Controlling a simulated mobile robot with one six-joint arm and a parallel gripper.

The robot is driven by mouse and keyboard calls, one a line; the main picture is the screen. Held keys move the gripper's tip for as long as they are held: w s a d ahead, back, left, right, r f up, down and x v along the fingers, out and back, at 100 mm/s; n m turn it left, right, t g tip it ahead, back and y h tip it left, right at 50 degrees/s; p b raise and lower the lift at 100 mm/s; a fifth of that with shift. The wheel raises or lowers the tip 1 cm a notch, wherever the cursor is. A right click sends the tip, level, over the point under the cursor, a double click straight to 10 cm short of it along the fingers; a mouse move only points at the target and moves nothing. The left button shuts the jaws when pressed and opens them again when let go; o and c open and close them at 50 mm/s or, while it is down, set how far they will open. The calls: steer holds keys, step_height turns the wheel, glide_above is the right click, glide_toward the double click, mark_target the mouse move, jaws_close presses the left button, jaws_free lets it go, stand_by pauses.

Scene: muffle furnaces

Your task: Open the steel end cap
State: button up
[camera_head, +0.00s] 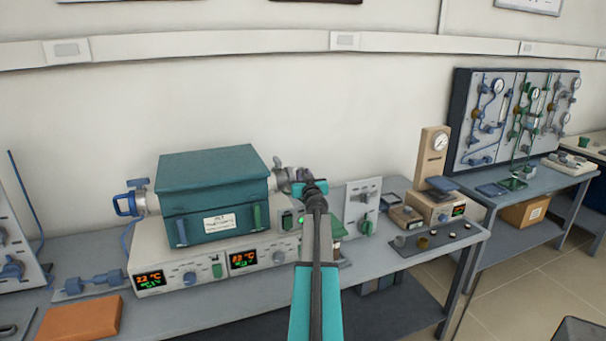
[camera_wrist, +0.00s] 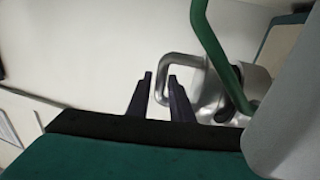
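The steel end cap (camera_head: 281,176) is at the right end of the tube that runs through the teal furnace (camera_head: 212,195). In the wrist view the cap (camera_wrist: 214,104) is a round grey metal body with a bent bar handle (camera_wrist: 180,61) reaching left. My gripper (camera_wrist: 160,75) is open, with its two dark fingers apart. The handle's outer leg shows between the fingertips; I cannot tell whether either finger touches it. In the head view my arm partly hides the cap, and the fingers are not clear.
A green curved bar (camera_wrist: 216,55) crosses close to the cap in the wrist view. A blue-handled cap (camera_head: 127,203) is at the furnace's left end. The furnace stands on a white control unit (camera_head: 206,271). A grey panel with valves (camera_head: 361,208) stands to the right.

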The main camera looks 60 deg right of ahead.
steer(key=shift+w+d, duration=0.15)
jaws_close()
